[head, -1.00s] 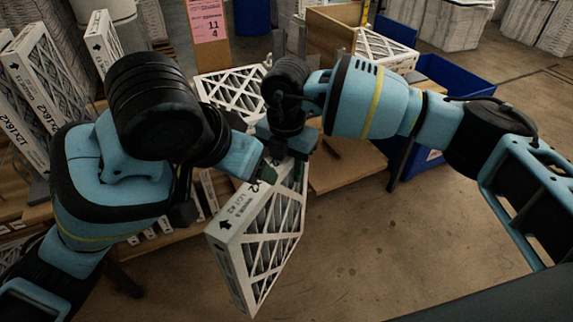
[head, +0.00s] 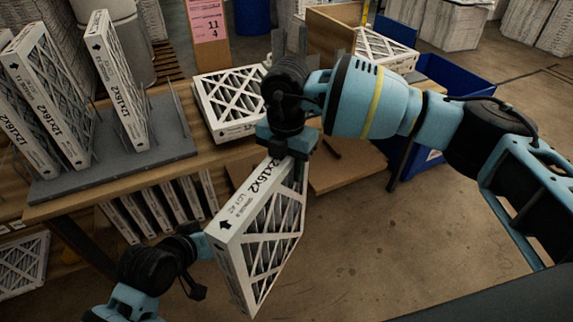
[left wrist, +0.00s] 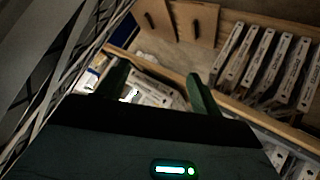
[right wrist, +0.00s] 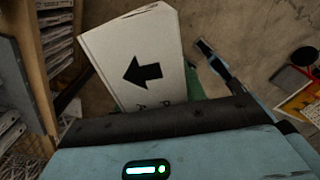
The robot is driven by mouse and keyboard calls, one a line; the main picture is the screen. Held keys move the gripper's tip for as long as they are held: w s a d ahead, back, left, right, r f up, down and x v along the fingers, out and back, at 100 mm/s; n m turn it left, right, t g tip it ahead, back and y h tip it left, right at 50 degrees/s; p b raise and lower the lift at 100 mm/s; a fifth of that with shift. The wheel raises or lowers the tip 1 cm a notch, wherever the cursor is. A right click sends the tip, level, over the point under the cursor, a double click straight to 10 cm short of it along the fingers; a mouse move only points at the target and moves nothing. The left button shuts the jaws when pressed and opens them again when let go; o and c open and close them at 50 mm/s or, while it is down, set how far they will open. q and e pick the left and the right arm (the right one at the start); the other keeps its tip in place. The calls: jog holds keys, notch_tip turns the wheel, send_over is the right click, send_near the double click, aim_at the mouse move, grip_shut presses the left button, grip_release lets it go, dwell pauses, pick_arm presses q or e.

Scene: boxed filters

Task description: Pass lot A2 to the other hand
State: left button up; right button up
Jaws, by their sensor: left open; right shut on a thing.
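The lot A2 filter (head: 262,240) is a white-framed 12x16x2 panel with diagonal lattice and a black arrow. It hangs tilted in the air in front of the bench. My right gripper (head: 290,165) is shut on its upper edge. The filter's arrowed edge shows in the right wrist view (right wrist: 140,62). My left gripper (head: 195,270) is low beside the filter's left side. In the left wrist view its fingers (left wrist: 158,90) are apart with nothing held between them. I cannot tell whether it touches the filter.
Several filters stand upright in a grey rack (head: 165,140) on the wooden bench. Another filter (head: 230,105) lies flat on the bench. More stand on the shelf below (head: 160,210). A blue bin (head: 455,75) is at the right. Open floor lies in front.

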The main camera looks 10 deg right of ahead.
pick_arm(q)
jog(key=s+a+f+y, duration=0.2)
jog(key=s+a+f, duration=0.5)
jog(key=s+f, duration=0.65)
jog(key=s+a+f+y, duration=0.1)
jog(key=s+a+f, duration=0.2)
jog(key=s, duration=0.4)
jog(key=s+a+f+y, duration=0.1)
jog(key=s+a+f, duration=0.2)
jog(key=s, duration=0.4)
